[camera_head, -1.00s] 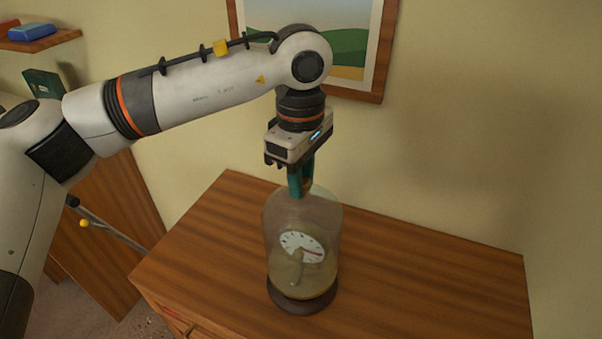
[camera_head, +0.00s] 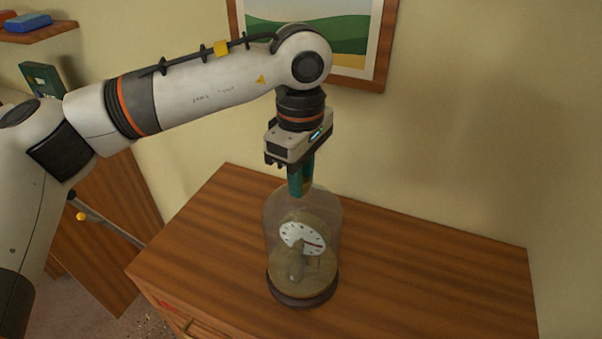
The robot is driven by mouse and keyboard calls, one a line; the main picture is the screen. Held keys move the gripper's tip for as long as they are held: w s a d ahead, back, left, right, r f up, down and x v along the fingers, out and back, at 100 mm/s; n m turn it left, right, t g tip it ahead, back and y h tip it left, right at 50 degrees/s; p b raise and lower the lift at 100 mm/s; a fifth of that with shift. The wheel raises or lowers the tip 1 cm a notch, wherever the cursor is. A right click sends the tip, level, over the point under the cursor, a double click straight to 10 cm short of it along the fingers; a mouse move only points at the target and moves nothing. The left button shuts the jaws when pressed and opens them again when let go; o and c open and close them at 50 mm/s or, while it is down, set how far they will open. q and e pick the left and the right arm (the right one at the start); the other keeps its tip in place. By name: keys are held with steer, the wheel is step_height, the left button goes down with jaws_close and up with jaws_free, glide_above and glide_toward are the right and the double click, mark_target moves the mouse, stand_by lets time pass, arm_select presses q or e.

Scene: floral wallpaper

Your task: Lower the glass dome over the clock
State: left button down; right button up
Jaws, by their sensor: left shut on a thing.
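The glass dome (camera_head: 331,222) is clear and upright, and it surrounds the clock. The clock (camera_head: 302,238) has a white round face and a brassy body, seen through the glass. A dark round base (camera_head: 303,296) lies under them on the wooden cabinet (camera_head: 420,280). The dome's lower rim appears at or very near the base; I cannot tell whether it touches. My left gripper (camera_head: 301,189) points straight down with green fingers, shut on the top of the dome. The fingers partly hide the knob. My right gripper is not in view.
A framed picture (camera_head: 330,84) hangs on the wall close behind my left wrist. The cabinet top is clear to both sides of the dome. A shelf with books (camera_head: 28,22) is at the upper left. A drawer handle (camera_head: 188,328) shows at the cabinet's front.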

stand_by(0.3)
arm_select(q)
steer(key=shift+f+b, duration=0.8)
steer(key=shift+f, duration=0.05)
steer(key=c, duration=1.1)
jaws_free()
